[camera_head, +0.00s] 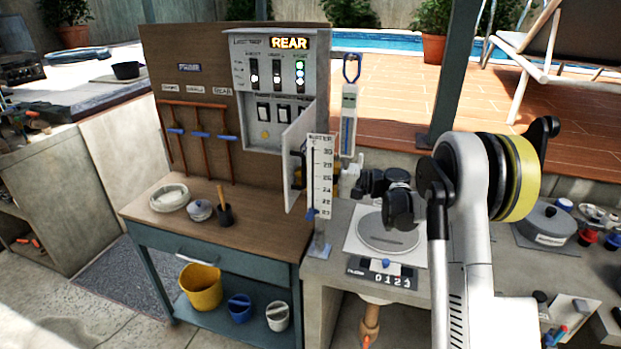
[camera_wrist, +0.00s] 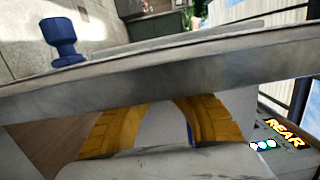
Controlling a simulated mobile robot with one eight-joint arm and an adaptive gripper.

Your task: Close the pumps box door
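The pumps box (camera_head: 268,110) is a pale grey box with switches under the REAR sign, mounted on a brown board. Its door (camera_head: 296,136) is a pale panel at the box's right side, swung outward and open. My gripper (camera_head: 298,170) is by the door's lower part, partly hidden by the white water gauge (camera_head: 322,172). In the wrist view, my orange-yellow gripper fingers (camera_wrist: 160,125) curve with a gap between them, partly covered by a grey panel (camera_wrist: 130,85) close to the camera. Their tips and any contact are unclear.
The REAR sign also shows in the wrist view (camera_wrist: 284,133). A workbench (camera_head: 250,222) with small pots stands below the board. A scale (camera_head: 385,245) sits under my arm on the stone counter. A blue-handled tester (camera_head: 349,115) stands behind the gauge.

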